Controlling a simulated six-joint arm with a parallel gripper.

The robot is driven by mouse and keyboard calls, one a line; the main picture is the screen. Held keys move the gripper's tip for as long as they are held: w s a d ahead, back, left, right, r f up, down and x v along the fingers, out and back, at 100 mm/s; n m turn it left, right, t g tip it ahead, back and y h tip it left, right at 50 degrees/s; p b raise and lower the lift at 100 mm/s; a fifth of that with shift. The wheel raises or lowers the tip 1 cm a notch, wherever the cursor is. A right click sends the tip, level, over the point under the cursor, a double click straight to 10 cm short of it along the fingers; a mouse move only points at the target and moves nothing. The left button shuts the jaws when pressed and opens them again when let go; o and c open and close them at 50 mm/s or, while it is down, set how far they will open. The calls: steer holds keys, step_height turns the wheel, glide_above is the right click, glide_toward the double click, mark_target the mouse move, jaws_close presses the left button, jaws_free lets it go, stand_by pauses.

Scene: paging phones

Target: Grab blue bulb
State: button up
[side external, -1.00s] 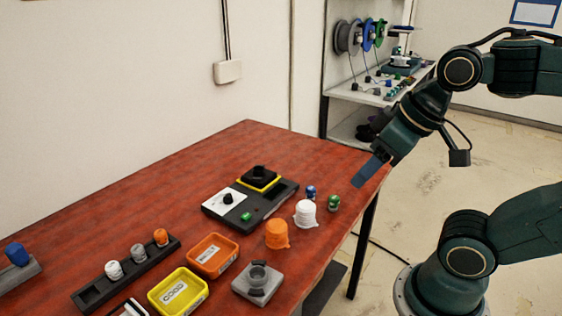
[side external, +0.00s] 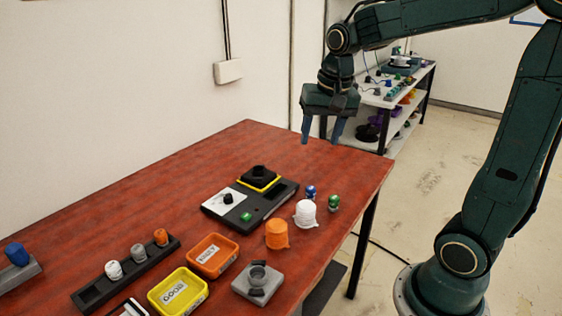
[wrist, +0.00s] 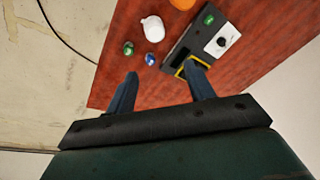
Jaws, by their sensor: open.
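A small blue bulb (side external: 311,191) stands on the red table beside a green bulb (side external: 333,202) and behind a white domed piece (side external: 305,213). In the wrist view the blue bulb (wrist: 150,60) lies beyond the fingertips, between their lines. Another blue bulb (side external: 16,253) sits in a grey holder at the far left. My gripper (side external: 321,138) is open and empty, pointing down high above the far right part of the table, well apart from the bulbs.
A dark tester box (side external: 268,211) with a yellow-rimmed socket stands left of the bulbs. An orange domed piece (side external: 277,235), orange bin (side external: 213,274), yellow bin (side external: 160,304) and grey block (side external: 270,297) are nearer. The table's back left is bare.

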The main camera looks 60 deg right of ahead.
steer(key=w+d+f+m+g, duration=0.2)
steer(key=w+d+f+m, duration=0.4)
steer(key=d+f, duration=0.3)
steer(key=shift+w+d+f+m+y, duration=0.15)
steer(key=shift+w+d+m+y, duration=0.2)
steer(key=shift+w+d, duration=0.6)
steer(key=shift+s+d+f, duration=0.1)
steer(key=shift+f, duration=0.05)
glide_above(311, 188)
steer(key=shift+f, duration=4.15)
steer(key=shift+f, duration=2.6)
